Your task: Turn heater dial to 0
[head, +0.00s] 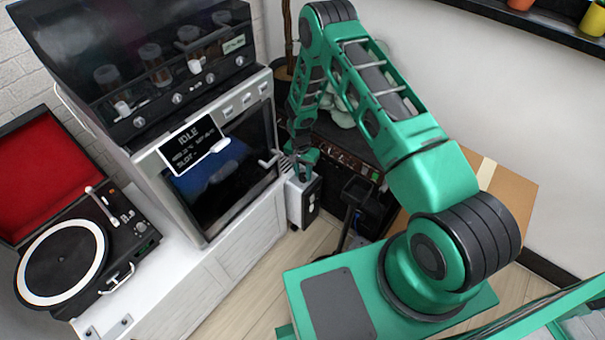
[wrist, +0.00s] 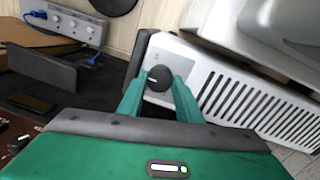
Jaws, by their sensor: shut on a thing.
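The heater is a pale box with a slotted grille (wrist: 250,100) in the wrist view. In the head view the heater (head: 294,203) stands low on the floor, right of the white cabinet. Its round black dial (wrist: 160,76) sits on a pale panel, with a short white mark on its face. I cannot read a number beside it. My gripper (wrist: 161,84) is shut on the dial, one green finger at each side. In the head view my gripper (head: 304,167) is above the heater, and the dial is hidden.
A white cabinet (head: 235,242) carries a machine with an IDLE screen (head: 193,142) and a handle jutting toward my gripper. An open record player (head: 65,260) is at left. A dark amplifier (head: 345,155) stands close behind the heater. Wooden floor is clear in front.

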